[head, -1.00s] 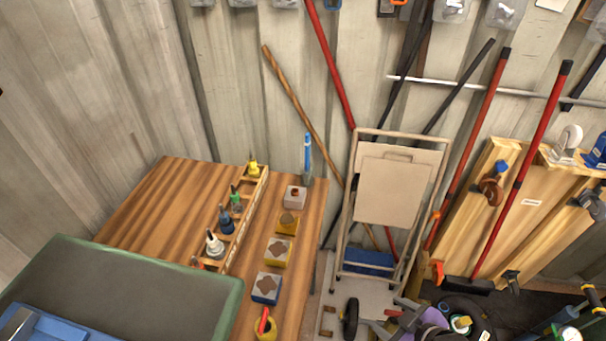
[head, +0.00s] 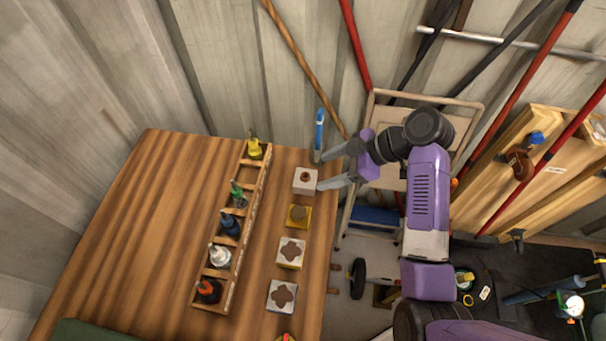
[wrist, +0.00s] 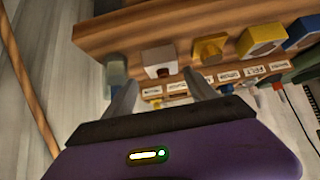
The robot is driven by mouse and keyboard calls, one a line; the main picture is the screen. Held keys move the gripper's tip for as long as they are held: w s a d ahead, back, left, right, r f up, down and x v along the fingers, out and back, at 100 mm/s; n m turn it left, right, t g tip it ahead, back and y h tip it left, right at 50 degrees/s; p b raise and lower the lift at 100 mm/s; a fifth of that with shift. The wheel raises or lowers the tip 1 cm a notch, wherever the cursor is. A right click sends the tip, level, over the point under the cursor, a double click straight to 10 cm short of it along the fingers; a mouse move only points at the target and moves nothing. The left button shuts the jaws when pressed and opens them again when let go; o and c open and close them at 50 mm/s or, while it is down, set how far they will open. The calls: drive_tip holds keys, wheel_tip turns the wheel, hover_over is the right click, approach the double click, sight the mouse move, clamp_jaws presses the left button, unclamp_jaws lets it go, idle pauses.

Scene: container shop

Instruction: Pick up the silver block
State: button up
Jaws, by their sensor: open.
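My gripper (head: 322,171) is open and empty, reaching in from the right. Its two fingers point at the block, and in the wrist view (wrist: 160,76) the block lines up with the gap between them. I cannot tell whether either finger touches it.
A blue-handled upright tool (head: 319,135) stands close behind the block, near one finger. A yellow block (head: 298,216) and further blocks stand in a row nearer me. A wooden rack (head: 238,262) of bottles lies left. The table's left part (head: 140,225) is clear.

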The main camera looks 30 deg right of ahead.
sight(310, 177)
drive_tip(key=x, duration=0.6)
drive_tip(key=shift+a+f+p, duration=0.1)
drive_tip(key=shift+a+p, duration=0.2)
drive_tip(key=shift+p, duration=0.1)
clamp_jaws()
